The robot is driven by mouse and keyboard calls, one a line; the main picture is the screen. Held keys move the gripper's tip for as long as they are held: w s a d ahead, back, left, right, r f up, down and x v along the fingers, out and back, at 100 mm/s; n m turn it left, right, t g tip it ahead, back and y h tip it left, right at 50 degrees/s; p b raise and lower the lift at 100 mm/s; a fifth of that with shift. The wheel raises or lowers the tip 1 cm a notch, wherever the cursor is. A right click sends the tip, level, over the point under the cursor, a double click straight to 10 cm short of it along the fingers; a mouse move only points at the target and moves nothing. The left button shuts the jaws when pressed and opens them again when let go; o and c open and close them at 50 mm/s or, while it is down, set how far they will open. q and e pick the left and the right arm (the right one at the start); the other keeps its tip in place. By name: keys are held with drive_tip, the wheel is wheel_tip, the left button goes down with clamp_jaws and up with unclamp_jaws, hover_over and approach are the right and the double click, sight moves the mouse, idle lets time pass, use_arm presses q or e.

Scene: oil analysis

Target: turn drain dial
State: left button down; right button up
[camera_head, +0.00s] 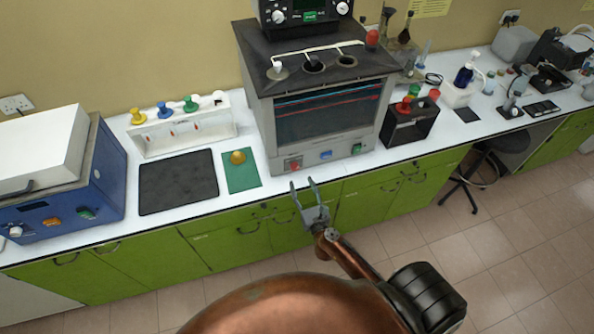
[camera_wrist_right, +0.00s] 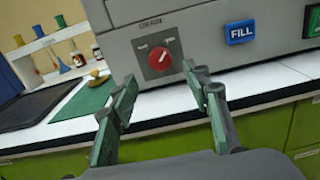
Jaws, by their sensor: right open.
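The drain dial is a round red knob (camera_wrist_right: 159,59) on a dark grey plate, low on the front of the grey machine; its label is too blurred to read fully. In the head view the red dial (camera_head: 293,165) is at the machine's lower left corner. My right gripper (camera_head: 303,184) is open and empty, just in front of the counter edge and below the dial. In the right wrist view its two fingers (camera_wrist_right: 165,92) are spread, with the dial between and beyond them, apart from it. My left gripper is not in view.
A blue FILL button (camera_wrist_right: 240,32) and a green button (camera_head: 357,149) sit right of the dial. A green mat (camera_head: 241,180) with a yellow object lies left, beside a black mat (camera_head: 178,185). A white rack (camera_head: 183,135) stands behind. The floor before the cabinets is clear.

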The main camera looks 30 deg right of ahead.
sight(296, 169)
drive_tip(key=x, duration=0.7)
drive_tip(key=shift+c, duration=0.3)
drive_tip(key=shift+p, duration=0.3)
drive_tip(key=c, duration=1.1)
